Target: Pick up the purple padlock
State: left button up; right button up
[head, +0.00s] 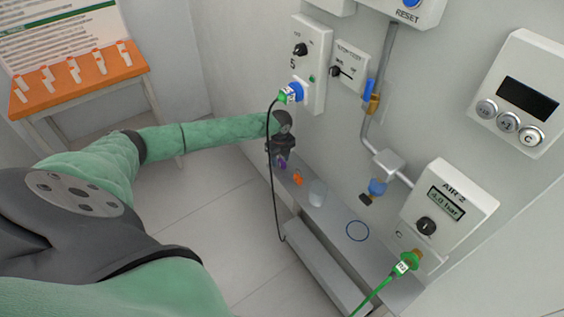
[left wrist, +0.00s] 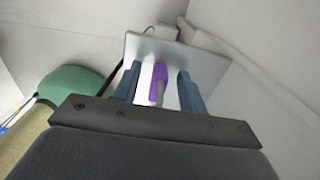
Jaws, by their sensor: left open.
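The purple padlock (head: 281,163) is at the far left end of the grey ledge, partly hidden by my left gripper (head: 277,151) in the head view. In the left wrist view the purple padlock (left wrist: 158,74) lies between the two blue fingers of my left gripper (left wrist: 159,78), with a grey bar on its near side. The fingers are open, with a visible gap on each side of the padlock. My right gripper is not in view.
On the ledge (head: 335,213) are an orange item (head: 298,178), a clear cup (head: 317,192) and a blue ring (head: 357,231). A black cable (head: 270,190) hangs from the wall socket close to my left gripper. The wall stands just behind the ledge.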

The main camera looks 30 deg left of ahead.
aim_at(280, 159)
pick_arm(q)
jog(key=shift+f, duration=0.2)
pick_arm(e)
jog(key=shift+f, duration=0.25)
pick_arm(q)
jog(key=shift+c, duration=0.2)
grip_shut()
jog(key=shift+r, duration=0.1)
